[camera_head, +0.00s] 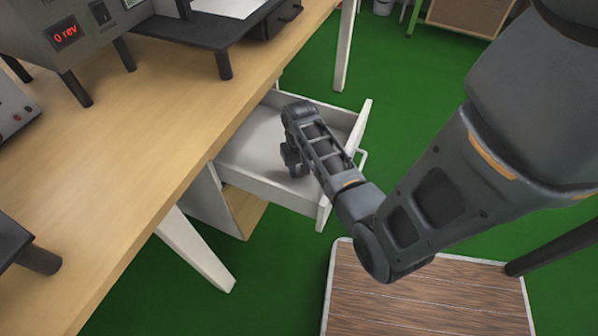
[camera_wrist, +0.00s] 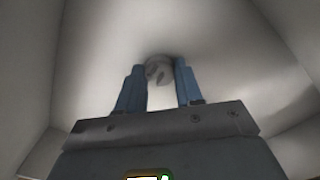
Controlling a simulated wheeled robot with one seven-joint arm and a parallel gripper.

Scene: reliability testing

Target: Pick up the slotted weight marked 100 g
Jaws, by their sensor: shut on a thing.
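The slotted weight (camera_wrist: 159,69) is a small grey metal disc with a dark slot, between the fingertips in the wrist view. Any marking on it is too small to read. My gripper (camera_wrist: 160,82) has two blue fingers and is shut on the weight, low over the drawer floor. I cannot tell whether the weight touches the floor. In the head view my gripper (camera_head: 294,160) reaches down into the open white drawer (camera_head: 245,150), and the weight is hidden there.
The drawer walls stand close around my gripper. The wooden bench top (camera_head: 130,150) lies left, with a grey device reading "0 rev" (camera_head: 66,35) and a black stand (camera_head: 190,32). A wood-topped platform (camera_head: 425,295) is at the lower right. Green floor surrounds these.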

